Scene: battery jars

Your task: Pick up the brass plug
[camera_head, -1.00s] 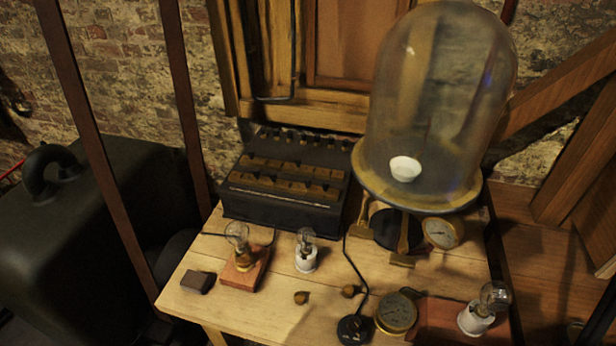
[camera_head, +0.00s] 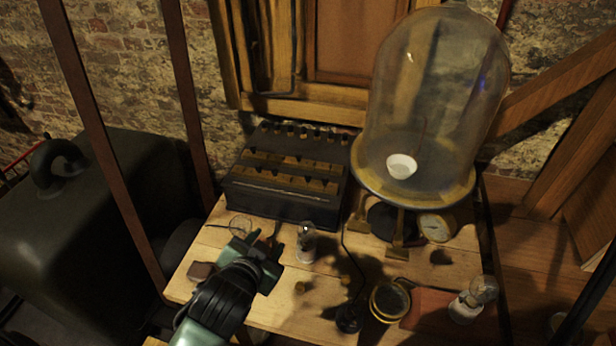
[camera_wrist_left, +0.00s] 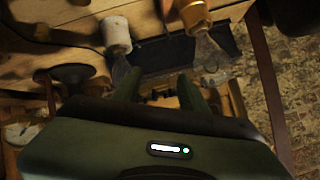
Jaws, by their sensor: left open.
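Two small brass pieces lie on the wooden table in the head view. One brass plug (camera_head: 300,287) is just right of my left gripper, and a similar brass piece (camera_head: 345,283) lies in shadow farther right. I cannot tell which one the task means. My left gripper (camera_head: 270,255) is open and empty, above the left part of the table, apart from both pieces. In the left wrist view its two fingers (camera_wrist_left: 160,88) stand apart with nothing clearly between them. I cannot make out a plug there. My right gripper is out of view.
A white-socket bulb (camera_head: 307,245) stands close to the left gripper. Another bulb (camera_head: 240,225) shows behind it, its base hidden. A black switch box (camera_head: 285,207) and glass bell jar (camera_head: 430,110) stand behind.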

